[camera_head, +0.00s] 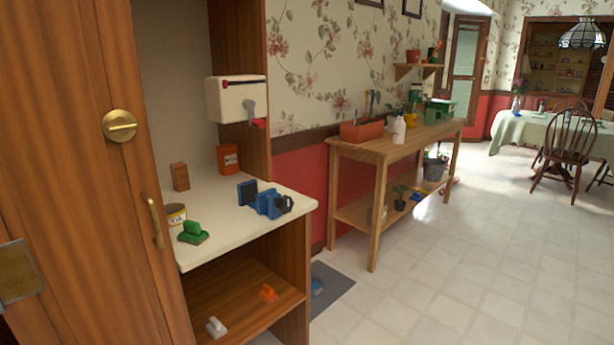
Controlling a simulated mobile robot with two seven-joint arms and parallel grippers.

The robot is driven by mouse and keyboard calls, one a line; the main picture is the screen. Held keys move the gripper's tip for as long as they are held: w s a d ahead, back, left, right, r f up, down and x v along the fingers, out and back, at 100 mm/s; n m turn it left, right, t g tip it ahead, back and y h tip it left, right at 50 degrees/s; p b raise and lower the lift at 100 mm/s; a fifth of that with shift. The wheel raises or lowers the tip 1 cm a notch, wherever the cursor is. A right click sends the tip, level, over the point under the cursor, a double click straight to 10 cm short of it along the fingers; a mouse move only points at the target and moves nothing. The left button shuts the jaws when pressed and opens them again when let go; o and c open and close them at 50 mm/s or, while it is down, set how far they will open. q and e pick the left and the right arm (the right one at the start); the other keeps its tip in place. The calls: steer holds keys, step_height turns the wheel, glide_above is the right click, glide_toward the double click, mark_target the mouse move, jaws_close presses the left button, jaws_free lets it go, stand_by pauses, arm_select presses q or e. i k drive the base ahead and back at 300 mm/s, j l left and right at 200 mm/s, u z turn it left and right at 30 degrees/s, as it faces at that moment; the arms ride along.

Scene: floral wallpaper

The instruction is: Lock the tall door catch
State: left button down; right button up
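The tall wooden door (75,200) fills the left of the head view. A round brass catch (120,126) sits on its upper part, near the right edge. The catch has a raised thumb-turn bar lying nearly level. A curved brass pull handle (153,221) is lower on the same door. Whether the door is fully closed cannot be told from this angle. Neither of my grippers shows in this view.
Right of the door, a pale counter (225,255) holds a blue device (268,204), a green object (193,232) and a tub (175,214). A white box with a crank (237,99) hangs above. A wooden bench (400,143) stands beyond; tiled floor (450,270) is clear at right.

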mark_target(118, 125)
steer(key=u, duration=1.25)
